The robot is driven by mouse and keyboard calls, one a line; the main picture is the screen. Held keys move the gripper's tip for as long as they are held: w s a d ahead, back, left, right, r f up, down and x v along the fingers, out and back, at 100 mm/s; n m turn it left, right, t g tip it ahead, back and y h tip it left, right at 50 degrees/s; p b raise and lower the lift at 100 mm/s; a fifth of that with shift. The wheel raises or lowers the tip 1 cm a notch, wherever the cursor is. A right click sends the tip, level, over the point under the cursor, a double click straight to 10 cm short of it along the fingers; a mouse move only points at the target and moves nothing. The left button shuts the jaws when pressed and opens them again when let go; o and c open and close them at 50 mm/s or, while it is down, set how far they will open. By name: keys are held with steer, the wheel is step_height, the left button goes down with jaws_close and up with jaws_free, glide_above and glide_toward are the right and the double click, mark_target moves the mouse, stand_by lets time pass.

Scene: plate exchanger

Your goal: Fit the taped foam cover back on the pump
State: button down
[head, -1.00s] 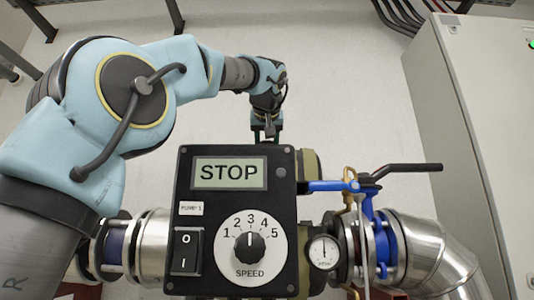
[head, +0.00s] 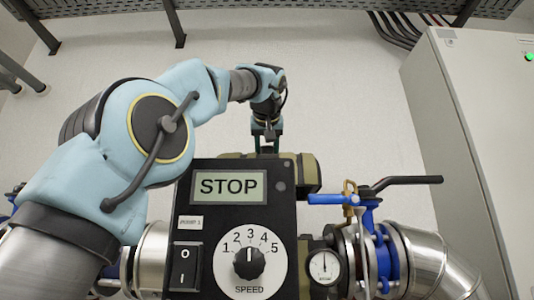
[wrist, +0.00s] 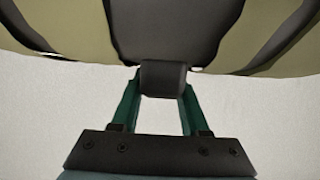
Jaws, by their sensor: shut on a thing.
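The foam cover (head: 308,173) is olive with dark bands and shows behind the control box, above its top edge and to its right. In the wrist view, the cover (wrist: 80,25) fills the top of the picture, and a dark grey tab (wrist: 163,80) sticks out from its edge. My gripper (wrist: 162,90) has its green fingers shut on this tab. In the head view, my gripper (head: 265,142) points down just above the cover's top. The pump body is hidden behind the black control box (head: 200,255), so I cannot tell how the cover sits on it.
The control box reads STOP and has a speed dial (head: 249,262). To the right stand a pressure gauge (head: 323,266), a blue-handled valve (head: 335,199) and a steel pipe (head: 430,262). A grey cabinet (head: 490,140) bounds the right side.

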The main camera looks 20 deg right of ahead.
steer(key=shift+f, duration=0.25)
steer(key=shift+f, duration=0.1)
steer(key=shift+a+f, duration=0.1)
steer(key=shift+f, duration=1.65)
steer(key=shift+f, duration=1.75)
steer(key=shift+f+b, duration=0.25)
steer(key=shift+b, duration=0.1)
